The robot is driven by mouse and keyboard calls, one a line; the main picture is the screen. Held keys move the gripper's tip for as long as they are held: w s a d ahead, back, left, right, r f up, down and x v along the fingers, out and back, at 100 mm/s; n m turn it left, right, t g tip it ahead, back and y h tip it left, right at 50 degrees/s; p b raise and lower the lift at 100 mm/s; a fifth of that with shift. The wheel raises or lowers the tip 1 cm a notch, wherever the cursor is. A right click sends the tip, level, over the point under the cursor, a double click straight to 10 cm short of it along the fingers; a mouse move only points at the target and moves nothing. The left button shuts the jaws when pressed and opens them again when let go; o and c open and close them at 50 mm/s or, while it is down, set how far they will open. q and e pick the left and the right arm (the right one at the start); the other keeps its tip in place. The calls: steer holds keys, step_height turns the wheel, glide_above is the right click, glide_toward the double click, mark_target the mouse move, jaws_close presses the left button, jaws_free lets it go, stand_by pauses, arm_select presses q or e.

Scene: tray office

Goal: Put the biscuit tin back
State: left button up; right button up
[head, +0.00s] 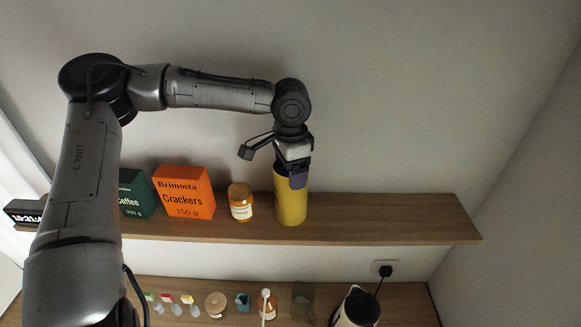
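My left gripper (297,178) points down at the top of the cylinder from above. One dark finger overlaps the cylinder's upper front right side. The other finger is hidden, so I cannot tell whether the gripper is closed on it. My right gripper is not in view.
The shelf's right part is clear. A lower shelf holds a kettle (357,308), a glass (303,302) and small containers.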

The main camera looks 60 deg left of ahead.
arm_select(q)
steer(key=o, duration=1.1)
step_height(320, 180, up, 12)
steer(key=b, duration=0.3)
steer(key=shift+r, duration=0.15)
